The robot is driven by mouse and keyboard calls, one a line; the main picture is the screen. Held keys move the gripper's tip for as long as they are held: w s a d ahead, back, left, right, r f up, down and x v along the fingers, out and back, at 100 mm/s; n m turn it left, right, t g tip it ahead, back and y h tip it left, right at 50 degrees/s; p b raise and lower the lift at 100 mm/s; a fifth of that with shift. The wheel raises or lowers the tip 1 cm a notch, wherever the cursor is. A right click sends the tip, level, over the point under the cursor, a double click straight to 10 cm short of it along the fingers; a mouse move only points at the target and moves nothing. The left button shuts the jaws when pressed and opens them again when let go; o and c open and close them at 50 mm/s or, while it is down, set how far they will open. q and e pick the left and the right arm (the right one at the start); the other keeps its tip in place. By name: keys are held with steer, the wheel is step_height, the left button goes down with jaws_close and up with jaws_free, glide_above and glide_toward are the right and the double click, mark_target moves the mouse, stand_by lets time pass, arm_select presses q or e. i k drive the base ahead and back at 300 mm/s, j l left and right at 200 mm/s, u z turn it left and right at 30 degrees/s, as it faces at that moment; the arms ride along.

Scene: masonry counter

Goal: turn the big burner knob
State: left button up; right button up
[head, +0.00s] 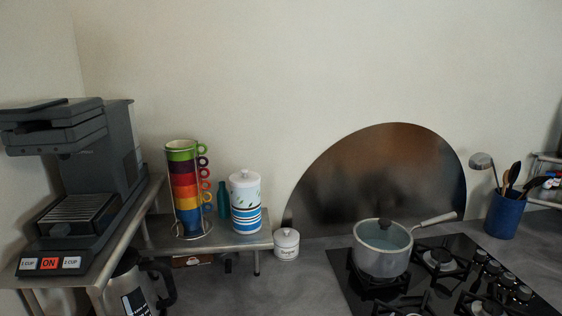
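The black gas hob (345,272) lies at the lower right of the head view. Several dark knobs (493,268) with light rims run in a row along its right side. Which of them is the big burner knob I cannot tell. A pot with a glass lid (382,262) stands on the hob's back left burner, its handle pointing right. Another burner (440,260) is bare to its right. The hob's front part is cut off by the picture's lower edge. Neither of my grippers is in view.
A coffee machine (125,150) stands on a metal shelf at left. Stacked coloured mugs (183,180) and a striped canister (246,205) stand on a lower shelf. A small white jar (286,244) is left of the hob. A blue utensil holder (504,216) stands behind the knobs.

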mark_target(493, 266)
steer(key=z, duration=1.4)
